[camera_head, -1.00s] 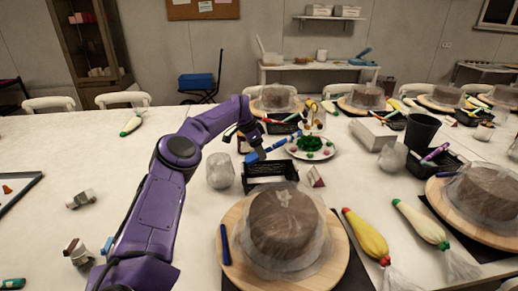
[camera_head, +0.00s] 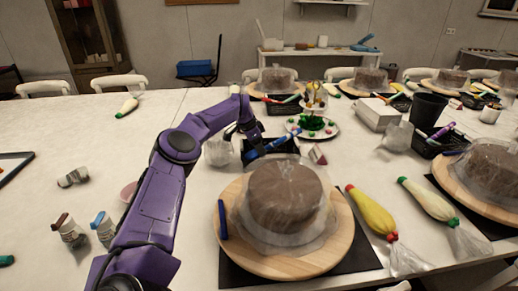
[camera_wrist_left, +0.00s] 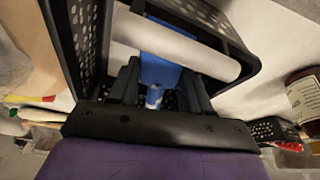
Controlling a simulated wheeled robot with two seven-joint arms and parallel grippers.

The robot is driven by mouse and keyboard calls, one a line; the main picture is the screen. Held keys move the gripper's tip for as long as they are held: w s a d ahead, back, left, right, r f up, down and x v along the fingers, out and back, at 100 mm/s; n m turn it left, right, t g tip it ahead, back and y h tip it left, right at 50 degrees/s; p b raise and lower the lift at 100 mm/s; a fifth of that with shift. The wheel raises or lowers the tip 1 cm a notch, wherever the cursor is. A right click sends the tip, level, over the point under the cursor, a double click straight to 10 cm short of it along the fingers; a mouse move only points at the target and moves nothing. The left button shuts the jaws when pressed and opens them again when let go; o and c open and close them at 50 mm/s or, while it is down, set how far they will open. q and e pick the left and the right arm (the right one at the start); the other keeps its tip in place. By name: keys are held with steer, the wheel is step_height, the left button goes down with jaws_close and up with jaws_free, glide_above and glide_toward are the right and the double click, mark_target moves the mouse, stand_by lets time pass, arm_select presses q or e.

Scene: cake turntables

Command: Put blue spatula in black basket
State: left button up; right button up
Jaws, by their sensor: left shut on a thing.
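The blue spatula (camera_head: 266,147) is held in my left gripper (camera_head: 254,143), at the black basket (camera_head: 289,147) in the middle of the table. In the left wrist view, the gripper (camera_wrist_left: 158,92) is shut on the blue part of the spatula (camera_wrist_left: 160,68). The perforated black walls of the basket (camera_wrist_left: 213,22) show around and beyond the fingers. A pale bar-like shape (camera_wrist_left: 180,44) crosses there; I cannot tell what it is. Whether the spatula touches the basket floor is hidden. My right gripper is not in view.
A covered cake (camera_head: 284,195) on a wooden turntable (camera_head: 233,250) stands in front of the basket. A clear glass (camera_head: 216,152) is left of it, and a plate of decorations (camera_head: 332,133) is behind right. Piping bags (camera_head: 372,212) lie to the right.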

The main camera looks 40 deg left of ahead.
arm_select(q)
steer(key=shift+r, duration=0.1)
steer(key=o, duration=1.1)
steer(key=v, duration=1)
steer(key=shift+s+a+r, duration=0.1)
steer(key=shift+s+r, duration=0.05)
steer(key=shift+r, duration=0.1)
